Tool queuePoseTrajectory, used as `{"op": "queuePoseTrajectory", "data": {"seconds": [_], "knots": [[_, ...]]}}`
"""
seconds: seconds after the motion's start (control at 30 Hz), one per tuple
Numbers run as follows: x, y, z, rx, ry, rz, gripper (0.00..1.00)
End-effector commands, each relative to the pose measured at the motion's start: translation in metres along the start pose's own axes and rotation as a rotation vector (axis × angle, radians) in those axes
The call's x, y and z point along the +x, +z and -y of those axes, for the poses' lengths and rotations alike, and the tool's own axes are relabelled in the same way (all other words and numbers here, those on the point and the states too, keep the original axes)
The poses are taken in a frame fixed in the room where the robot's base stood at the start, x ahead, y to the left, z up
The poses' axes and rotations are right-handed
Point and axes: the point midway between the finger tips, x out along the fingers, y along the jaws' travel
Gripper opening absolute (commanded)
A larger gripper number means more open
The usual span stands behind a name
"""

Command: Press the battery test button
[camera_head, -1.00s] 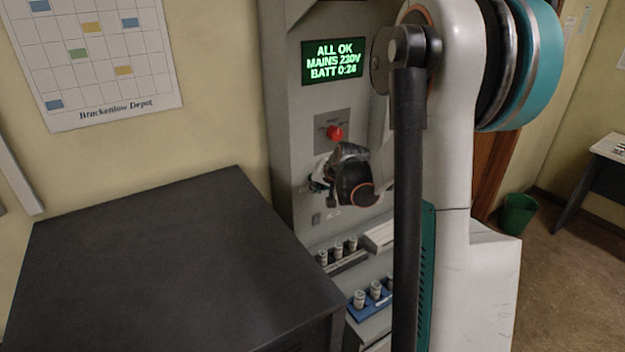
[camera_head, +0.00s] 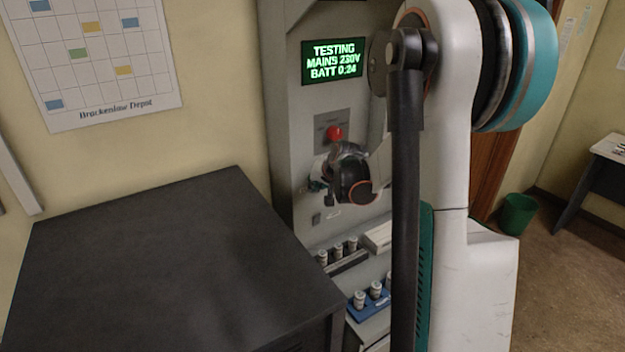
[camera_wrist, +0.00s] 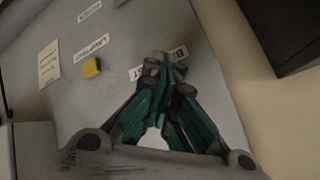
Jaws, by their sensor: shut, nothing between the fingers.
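The grey cabinet panel (camera_head: 300,150) carries a green-lit display (camera_head: 333,61) that reads TESTING, MAINS 230V, BATT 0:24. My gripper (camera_head: 318,186) is at the panel, below the red knob (camera_head: 335,133). In the wrist view my gripper (camera_wrist: 165,66) is shut and empty, with its teal fingers together and their tips at the panel face. The tips cover part of a white label (camera_wrist: 178,53), leaving only a few letters in sight. The battery test button itself is not visible; the fingertips hide that spot. I cannot tell whether they touch it.
A yellow square piece (camera_wrist: 91,68) sits on the panel left of the fingertips, below another label (camera_wrist: 91,48). Small cylinders stand in a blue holder (camera_head: 357,312) and a dark rack lower on the cabinet. A dark desk (camera_head: 150,260) fills the lower left.

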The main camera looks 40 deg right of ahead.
Motion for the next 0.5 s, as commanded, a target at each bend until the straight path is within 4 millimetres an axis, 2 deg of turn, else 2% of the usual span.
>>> {"op": "queuePoseTrajectory", "data": {"seconds": [0.5], "knots": [[-0.011,0.008,-0.009,0.0,0.0,0.0,0.0]]}}
